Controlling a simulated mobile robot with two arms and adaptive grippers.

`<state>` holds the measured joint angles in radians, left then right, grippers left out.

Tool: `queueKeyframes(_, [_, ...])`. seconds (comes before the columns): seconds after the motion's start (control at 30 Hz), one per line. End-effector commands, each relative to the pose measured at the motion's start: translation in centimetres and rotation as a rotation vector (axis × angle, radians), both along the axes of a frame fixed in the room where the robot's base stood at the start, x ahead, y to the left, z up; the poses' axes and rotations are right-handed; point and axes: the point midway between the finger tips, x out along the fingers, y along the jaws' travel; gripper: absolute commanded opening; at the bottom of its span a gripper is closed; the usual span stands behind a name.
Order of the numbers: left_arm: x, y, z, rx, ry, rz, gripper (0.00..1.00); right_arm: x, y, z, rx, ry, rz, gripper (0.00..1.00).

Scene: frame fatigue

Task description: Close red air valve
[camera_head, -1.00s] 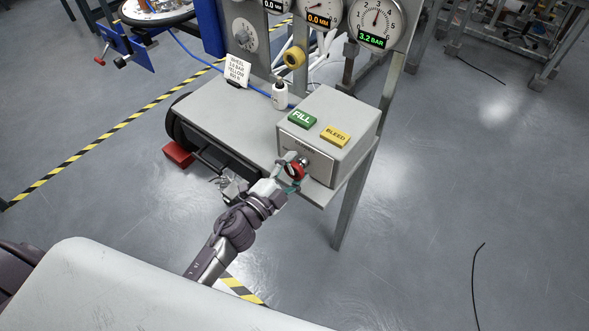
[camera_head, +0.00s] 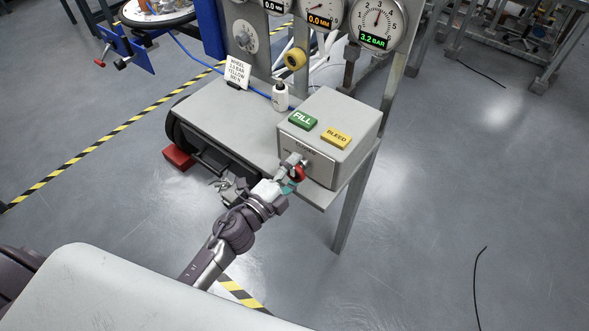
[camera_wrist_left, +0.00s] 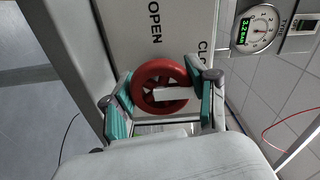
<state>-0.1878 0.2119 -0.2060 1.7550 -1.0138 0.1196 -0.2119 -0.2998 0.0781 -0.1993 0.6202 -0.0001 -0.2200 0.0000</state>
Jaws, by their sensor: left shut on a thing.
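The red air valve (camera_wrist_left: 144,78) is a round red handwheel with a pale bar across it, on the front of a grey box (camera_head: 350,125). In the head view the valve (camera_head: 298,173) is partly hidden by my left gripper (camera_head: 291,178). In the left wrist view, my left gripper (camera_wrist_left: 162,100) has its teal-padded fingers on either side of the wheel, shut on it. The panel above the wheel reads OPEN, with a partly hidden word starting CLO to the right. My right gripper is not in view.
The box top carries a green FILL button (camera_head: 303,121) and a yellow BLEED button (camera_head: 336,138). A gauge (camera_head: 377,22) above reads 3.2 BAR. A white bottle (camera_head: 280,97) and a sign card (camera_head: 237,73) stand on the bench (camera_head: 215,108). The floor at right is mostly clear.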

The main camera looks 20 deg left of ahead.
Motion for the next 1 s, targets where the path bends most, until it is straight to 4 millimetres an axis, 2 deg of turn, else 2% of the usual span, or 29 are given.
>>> queueKeyframes(0.17, [0.0, -0.1, -0.1, 0.005, 0.0, -0.002, 0.23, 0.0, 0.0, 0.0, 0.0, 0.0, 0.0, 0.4])
queueKeyframes(0.2, [0.0, 0.0, -0.1, 0.005, 0.0, -0.002, 0.6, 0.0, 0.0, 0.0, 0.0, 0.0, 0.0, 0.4])
queueKeyframes(0.33, [0.0, 0.0, -0.1, 0.003, 0.001, -0.001, 0.81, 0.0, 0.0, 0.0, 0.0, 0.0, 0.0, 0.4])
queueKeyframes(0.37, [0.0, 0.0, -0.1, 0.003, 0.001, -0.001, 0.84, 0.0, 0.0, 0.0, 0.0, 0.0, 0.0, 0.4])
queueKeyframes(0.67, [-0.1, 0.0, 0.0, 0.001, 0.001, 0.0, 0.84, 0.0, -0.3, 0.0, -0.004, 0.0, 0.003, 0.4])
queueKeyframes(0.77, [-0.6, 0.2, -0.1, 0.002, 0.003, 0.0, 0.84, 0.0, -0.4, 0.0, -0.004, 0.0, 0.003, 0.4])
queueKeyframes(0.87, [-1.9, 0.7, -0.2, 0.002, 0.002, -0.001, 0.84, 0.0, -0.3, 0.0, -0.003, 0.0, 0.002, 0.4])
queueKeyframes(1.0, [-4.8, 1.7, -0.2, 0.001, 0.005, 0.0, 0.84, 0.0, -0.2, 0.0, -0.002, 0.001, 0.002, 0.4])
